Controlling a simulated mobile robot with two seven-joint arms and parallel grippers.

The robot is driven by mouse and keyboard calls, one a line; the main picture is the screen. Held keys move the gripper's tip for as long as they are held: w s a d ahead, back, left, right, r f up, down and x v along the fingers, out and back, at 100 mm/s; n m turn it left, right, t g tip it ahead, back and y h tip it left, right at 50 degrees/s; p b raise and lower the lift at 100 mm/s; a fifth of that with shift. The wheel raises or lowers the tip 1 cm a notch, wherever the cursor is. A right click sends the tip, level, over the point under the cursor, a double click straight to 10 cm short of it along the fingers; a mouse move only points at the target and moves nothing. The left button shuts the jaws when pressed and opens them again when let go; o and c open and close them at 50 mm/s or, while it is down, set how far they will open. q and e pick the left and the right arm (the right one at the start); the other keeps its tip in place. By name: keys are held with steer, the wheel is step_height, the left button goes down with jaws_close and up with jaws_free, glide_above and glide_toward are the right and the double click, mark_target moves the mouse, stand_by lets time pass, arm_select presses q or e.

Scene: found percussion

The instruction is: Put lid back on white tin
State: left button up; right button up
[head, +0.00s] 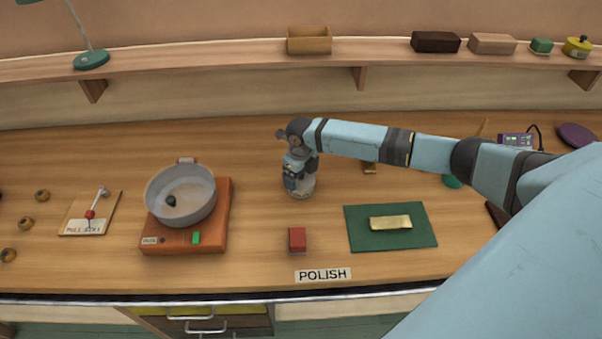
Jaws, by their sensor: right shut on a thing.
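The white tin (303,193) stands on the wooden worktop near the middle of the view, directly below my right gripper. My right gripper (293,183) points down from above and is shut on the lid at the tin's top. The fingers and wrist cover most of the lid, so I cannot tell whether it sits flush on the rim. My left gripper is not in view.
A grey pan (212,205) sits on an orange scale-like base (222,240) at left. A red block (297,239) and a gold bar on a green mat (365,241) lie in front. A shelf (230,58) runs along the back.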

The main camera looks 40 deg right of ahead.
stand_by(0.3)
steer(key=o, duration=0.6)
steer(key=shift+r, duration=0.1)
steer(key=shift+r+p, duration=2)
steer(key=shift+r, duration=1.4)
jaws_close()
